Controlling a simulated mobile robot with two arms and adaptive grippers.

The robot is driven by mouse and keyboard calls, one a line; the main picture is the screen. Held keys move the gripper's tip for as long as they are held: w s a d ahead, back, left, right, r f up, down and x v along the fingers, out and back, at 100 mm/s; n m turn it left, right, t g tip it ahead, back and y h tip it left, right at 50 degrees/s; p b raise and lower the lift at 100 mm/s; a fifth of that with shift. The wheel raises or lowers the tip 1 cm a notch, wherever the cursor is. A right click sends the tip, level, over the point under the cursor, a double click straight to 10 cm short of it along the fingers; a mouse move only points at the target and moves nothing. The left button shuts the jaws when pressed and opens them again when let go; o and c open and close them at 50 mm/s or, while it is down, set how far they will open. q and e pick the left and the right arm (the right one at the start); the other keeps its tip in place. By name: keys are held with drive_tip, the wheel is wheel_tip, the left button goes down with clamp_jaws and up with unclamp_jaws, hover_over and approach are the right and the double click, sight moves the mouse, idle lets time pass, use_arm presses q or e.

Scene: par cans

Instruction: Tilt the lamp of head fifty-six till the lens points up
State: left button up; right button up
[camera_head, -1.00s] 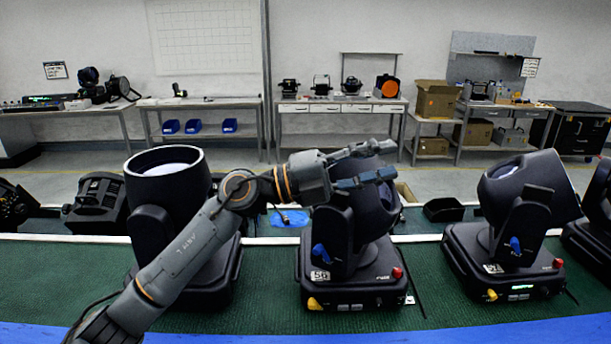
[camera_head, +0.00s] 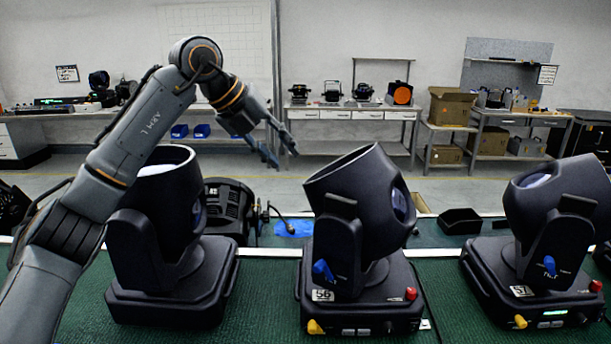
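Head fifty-six (camera_head: 350,245) stands in the middle of the bench, with a "56" label on its black base. Its lamp (camera_head: 362,190) is tilted, the wide rim facing up and to the left. The rim is seen nearly edge-on, so the lens face is hidden. A blue knob (camera_head: 323,271) sits on the near yoke arm. My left gripper (camera_head: 284,158) is open and empty, with its fingers pointing down and right. In the picture it is left of the lamp rim, apart from it. My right gripper is not in view.
A head at left (camera_head: 170,240) has its lens upward, partly behind my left arm. Head fifty-seven (camera_head: 545,240) stands at right, its lamp tilted to the left. A black tray (camera_head: 460,221) lies behind. Green matting (camera_head: 265,300) shows between the bases.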

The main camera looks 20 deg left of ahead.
sight(308, 179)
use_arm(q)
drive_tip(key=p+x, duration=0.2)
drive_tip(key=x, duration=0.6)
drive_tip(key=shift+w+f, duration=0.25)
drive_tip(key=shift+w, duration=0.15)
drive_tip(key=shift+w+d+f, duration=0.15)
drive_tip(key=shift+d+f, duration=0.05)
drive_tip(key=shift+f, duration=0.15)
drive_tip(key=shift+w+d+f, duration=0.1)
drive_tip(key=shift+w+f, duration=0.05)
drive_tip(key=shift+f, duration=0.1)
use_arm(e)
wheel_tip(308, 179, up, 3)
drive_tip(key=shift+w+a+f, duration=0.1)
use_arm(q)
drive_tip(key=shift+c, duration=0.5)
clamp_jaws()
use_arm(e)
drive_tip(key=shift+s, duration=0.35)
